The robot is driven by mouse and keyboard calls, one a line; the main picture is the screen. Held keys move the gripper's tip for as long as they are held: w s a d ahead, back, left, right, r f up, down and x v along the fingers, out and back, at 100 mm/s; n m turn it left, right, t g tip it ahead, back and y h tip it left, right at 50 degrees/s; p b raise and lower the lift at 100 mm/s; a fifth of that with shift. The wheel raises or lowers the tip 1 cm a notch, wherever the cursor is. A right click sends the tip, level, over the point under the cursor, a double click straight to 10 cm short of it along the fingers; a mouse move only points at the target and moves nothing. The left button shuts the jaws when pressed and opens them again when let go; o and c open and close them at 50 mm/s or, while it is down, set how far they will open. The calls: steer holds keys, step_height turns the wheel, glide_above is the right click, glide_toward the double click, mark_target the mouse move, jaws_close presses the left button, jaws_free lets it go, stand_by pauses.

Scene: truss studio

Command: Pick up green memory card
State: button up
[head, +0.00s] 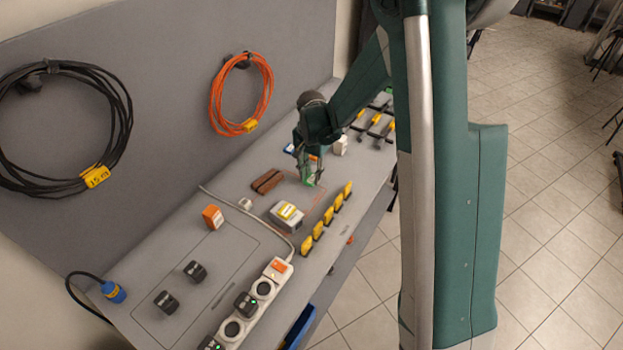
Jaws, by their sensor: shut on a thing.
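My gripper (311,173) points down over the grey bench, right of the brown block. It is shut on the green memory card (309,182), which shows as a small bright green patch at the fingertips. The fingers hide part of the card. At this size I cannot tell whether the card touches the bench or is just above it.
A brown block (266,182), a grey box with a yellow label (286,215) and a row of yellow clips (327,217) stand nearby. A white power strip (262,290) lies in front. A white item (340,145) stands behind my gripper.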

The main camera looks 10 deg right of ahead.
mark_target(311, 178)
steer(key=shift+r, duration=3.85)
